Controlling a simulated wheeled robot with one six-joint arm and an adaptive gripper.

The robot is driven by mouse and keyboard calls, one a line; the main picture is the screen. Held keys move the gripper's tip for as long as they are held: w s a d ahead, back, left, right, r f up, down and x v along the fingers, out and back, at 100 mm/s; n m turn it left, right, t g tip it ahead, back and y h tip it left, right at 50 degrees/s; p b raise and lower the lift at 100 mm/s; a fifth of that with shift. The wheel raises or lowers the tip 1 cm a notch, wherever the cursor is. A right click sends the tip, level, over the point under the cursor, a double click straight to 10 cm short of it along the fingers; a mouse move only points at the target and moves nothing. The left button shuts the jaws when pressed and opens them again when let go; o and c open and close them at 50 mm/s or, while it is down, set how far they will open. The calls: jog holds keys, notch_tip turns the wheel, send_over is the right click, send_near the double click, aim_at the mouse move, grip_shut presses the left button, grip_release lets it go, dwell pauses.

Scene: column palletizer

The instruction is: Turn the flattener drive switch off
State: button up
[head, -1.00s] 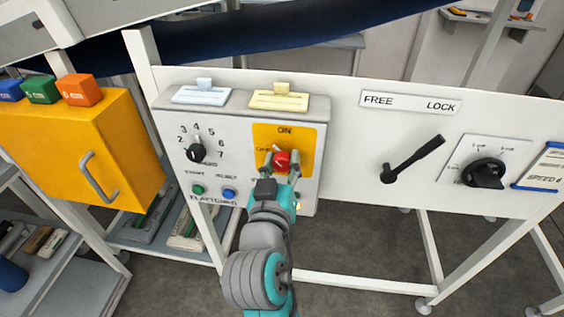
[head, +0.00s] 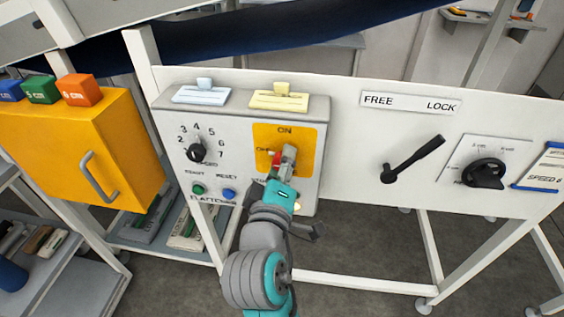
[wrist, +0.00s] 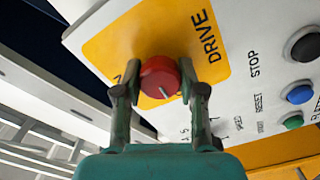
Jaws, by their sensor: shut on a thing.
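The drive switch is a round red knob (head: 276,159) on a yellow plate (head: 309,139) on the grey flattener box. ON is printed above it in the head view; the lettering at its left is partly covered. My gripper (head: 284,160) is at the knob, its fingers on either side of it and partly hiding it. In the wrist view the red knob (wrist: 160,76) sits between the two dark fingers of my gripper (wrist: 162,78), which is shut on it. A pale pointer line shows on the knob's face. The word DRIVE is beside it.
A speed dial (head: 196,153), a green button (head: 198,190) and a blue button (head: 229,194) are left of the switch. A black lever (head: 413,160) under a FREE/LOCK label and a black dial (head: 484,173) are right. A yellow cabinet (head: 120,130) stands left.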

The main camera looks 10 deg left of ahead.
jog(key=shift+n, duration=0.3)
dwell(0.4)
jog(key=o, duration=1.2)
jog(key=shift+c, duration=0.2)
jog(key=s, duration=1.2)
jog(key=shift+a, duration=0.25)
